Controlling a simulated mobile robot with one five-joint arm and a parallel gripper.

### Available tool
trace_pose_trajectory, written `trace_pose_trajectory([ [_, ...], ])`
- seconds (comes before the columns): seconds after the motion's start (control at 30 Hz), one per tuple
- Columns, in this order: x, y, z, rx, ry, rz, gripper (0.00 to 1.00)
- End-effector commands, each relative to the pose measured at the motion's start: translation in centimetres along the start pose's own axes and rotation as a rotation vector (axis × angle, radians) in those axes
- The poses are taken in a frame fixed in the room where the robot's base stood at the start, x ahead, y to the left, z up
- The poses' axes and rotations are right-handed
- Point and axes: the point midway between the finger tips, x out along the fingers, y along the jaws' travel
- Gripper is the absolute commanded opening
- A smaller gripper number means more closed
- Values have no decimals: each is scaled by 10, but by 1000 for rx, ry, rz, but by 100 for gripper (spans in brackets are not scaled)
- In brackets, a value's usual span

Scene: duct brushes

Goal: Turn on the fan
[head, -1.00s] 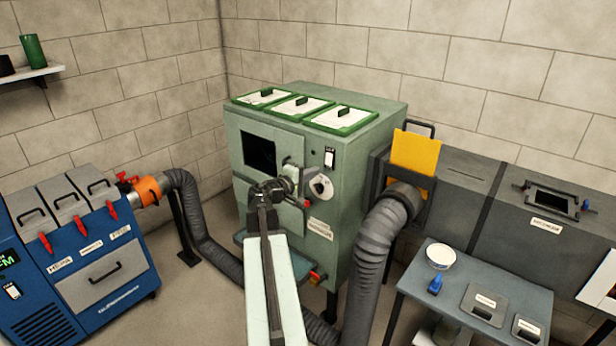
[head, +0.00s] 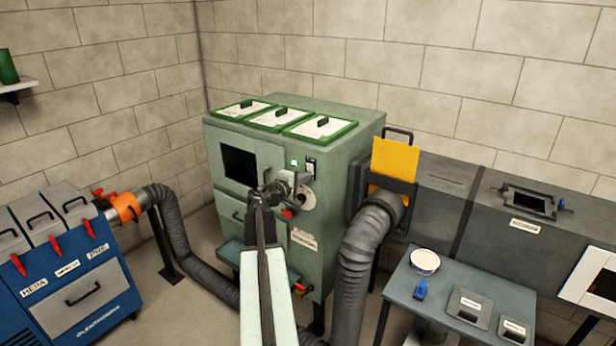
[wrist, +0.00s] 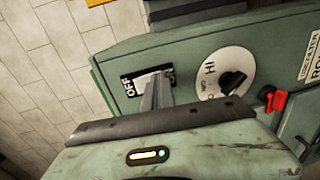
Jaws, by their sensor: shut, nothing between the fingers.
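The green cabinet (head: 345,170) stands in the middle of the head view. On its front is a black switch on a white plate (head: 310,168). In the wrist view this switch plate (wrist: 129,89) reads OFF at its left end; my fingers hide part of its right end. A round dial (head: 307,198) sits below the switch; it also shows in the wrist view (wrist: 222,77). A small green lamp (head: 294,162) appears lit left of the switch. My gripper (head: 297,181) is shut and empty, close in front of the switch; I cannot tell whether it touches. It also shows in the wrist view (wrist: 160,79).
A blue unit (head: 85,300) with red latches stands at the left, joined by a grey hose (head: 180,240). A thick hose (head: 352,260) runs at the cabinet's right. A side table (head: 400,285) with a bowl (head: 425,262) is at the right.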

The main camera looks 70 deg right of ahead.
Motion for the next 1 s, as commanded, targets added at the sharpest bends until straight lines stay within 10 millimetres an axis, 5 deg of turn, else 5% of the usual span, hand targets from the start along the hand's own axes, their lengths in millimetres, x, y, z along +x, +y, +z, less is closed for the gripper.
trace_pose_trajectory([
  [0.23, -16, -4, 2, -1, 4, 1, 0],
  [0.7, -117, -30, 7, 0, 4, 1, 0],
  [1.0, -136, -34, 5, 0, 2, 1, 0],
])
